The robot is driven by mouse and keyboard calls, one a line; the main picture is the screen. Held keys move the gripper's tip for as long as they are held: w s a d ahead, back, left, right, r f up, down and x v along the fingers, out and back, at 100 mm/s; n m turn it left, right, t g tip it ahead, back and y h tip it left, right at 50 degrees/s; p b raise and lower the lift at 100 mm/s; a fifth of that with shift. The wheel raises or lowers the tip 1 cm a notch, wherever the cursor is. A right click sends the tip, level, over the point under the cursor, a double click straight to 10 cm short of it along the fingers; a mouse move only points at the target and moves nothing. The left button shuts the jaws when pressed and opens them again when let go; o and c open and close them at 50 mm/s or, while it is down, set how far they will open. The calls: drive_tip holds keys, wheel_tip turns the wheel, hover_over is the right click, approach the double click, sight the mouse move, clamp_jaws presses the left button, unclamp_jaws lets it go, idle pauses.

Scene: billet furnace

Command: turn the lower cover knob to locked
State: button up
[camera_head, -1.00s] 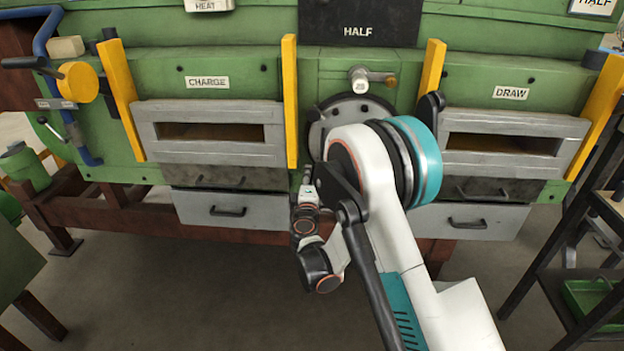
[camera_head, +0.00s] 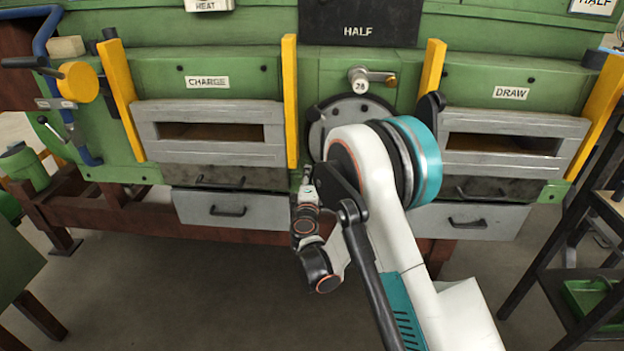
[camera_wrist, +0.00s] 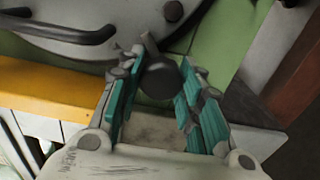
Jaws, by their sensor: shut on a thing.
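The round grey cover (camera_head: 318,133) is set in the green furnace front, between the two slotted doors. My arm hides much of its lower right in the head view. In the wrist view the cover (camera_wrist: 125,18) fills the top, with a dark bar handle (camera_wrist: 60,33). A dark rounded knob (camera_wrist: 160,80) stands below the cover's edge, between the teal pads of my gripper (camera_wrist: 160,95). My gripper is shut on this knob. In the head view my gripper (camera_head: 306,178) is small, at the cover's lower left, and the knob cannot be made out.
Yellow posts (camera_head: 290,100) flank the cover. Left are the CHARGE door (camera_head: 210,110) and a grey drawer (camera_head: 185,207); right are the DRAW door (camera_head: 515,120) and another drawer (camera_head: 500,222). A dark rack (camera_head: 575,250) stands far right. The floor below is clear.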

drive_tip(key=o, duration=1)
drive_tip(key=shift+o, duration=0.2)
drive_tip(key=s, duration=0.7)
drive_tip(key=shift+s, duration=0.2)
drive_tip(key=shift+a, duration=0.1)
